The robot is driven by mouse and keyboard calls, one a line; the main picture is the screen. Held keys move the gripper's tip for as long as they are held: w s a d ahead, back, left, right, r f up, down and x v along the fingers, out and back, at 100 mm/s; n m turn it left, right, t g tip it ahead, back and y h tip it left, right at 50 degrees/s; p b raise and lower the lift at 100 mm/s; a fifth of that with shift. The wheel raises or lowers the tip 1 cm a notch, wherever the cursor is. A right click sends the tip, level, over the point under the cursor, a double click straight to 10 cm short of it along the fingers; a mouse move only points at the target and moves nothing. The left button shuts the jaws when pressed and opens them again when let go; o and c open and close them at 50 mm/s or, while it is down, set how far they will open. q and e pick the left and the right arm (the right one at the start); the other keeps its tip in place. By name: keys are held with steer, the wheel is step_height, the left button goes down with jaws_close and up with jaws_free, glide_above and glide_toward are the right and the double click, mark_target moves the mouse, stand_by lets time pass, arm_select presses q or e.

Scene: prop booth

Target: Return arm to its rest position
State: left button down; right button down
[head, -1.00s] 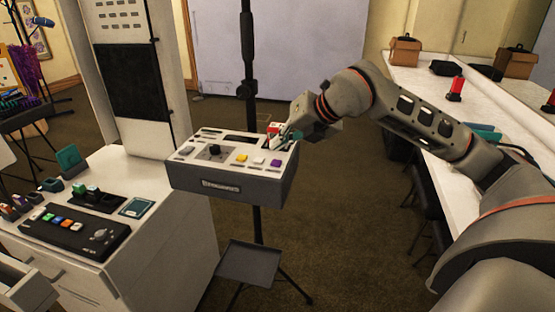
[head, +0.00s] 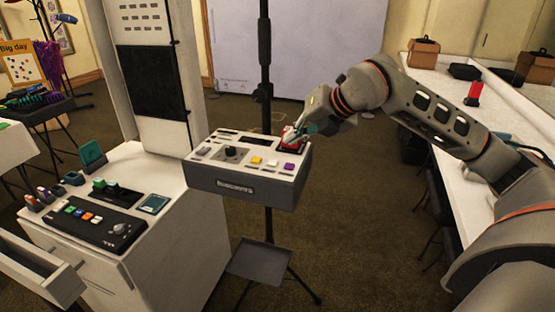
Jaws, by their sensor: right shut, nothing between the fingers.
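My right arm reaches in from the right edge of the head view. My right gripper (head: 294,136) is shut and empty, at the right back corner of a grey control box (head: 240,186) on a stand. Its fingertips are close to a small red-and-white part (head: 290,132) on the box top; I cannot tell whether they touch. The box top also has a black knob (head: 233,153) and yellow, white and purple buttons. My left gripper is not in view.
A white cabinet (head: 165,245) with a dark button panel (head: 96,222) stands at the left, with an open drawer (head: 42,274). A small grey tray (head: 259,260) sits low on the stand. A white counter (head: 446,120) with boxes runs along the right.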

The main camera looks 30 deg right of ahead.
steer(key=s+a+f+m+y, duration=0.1)
steer(key=s+a+f+y, duration=0.3)
steer(key=a, duration=0.5)
steer(key=s+a+f+g+y, duration=0.1)
steer(key=s+a+f+y, duration=0.1)
steer(key=a+y, duration=0.45)
steer(key=s+a+f+m+y, duration=0.1)
steer(key=s+a+f+y, duration=0.25)
steer(key=a, duration=0.65)
steer(key=d+f+m+t+h, duration=0.3)
steer(key=f+m+t+h, duration=0.15)
steer(key=f+m, duration=0.45)
steer(key=d+f+m+t+h, duration=0.4)
steer(key=f+m+h, duration=0.2)
steer(key=f+m, duration=0.25)
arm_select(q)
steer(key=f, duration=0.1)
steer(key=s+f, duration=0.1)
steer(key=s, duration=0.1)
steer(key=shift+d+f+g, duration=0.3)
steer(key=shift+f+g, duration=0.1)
arm_select(e)
steer(key=s+d+f+m+g+h, duration=0.1)
steer(key=s+f+m+g+h, duration=0.2)
steer(key=s+f, duration=1.2)
step_height(320, 180, down, 4)
steer(key=m+g, duration=0.2)
steer(key=m, duration=0.1)
steer(key=shift+s+g, duration=0.2)
steer(key=shift+g, duration=0.15)
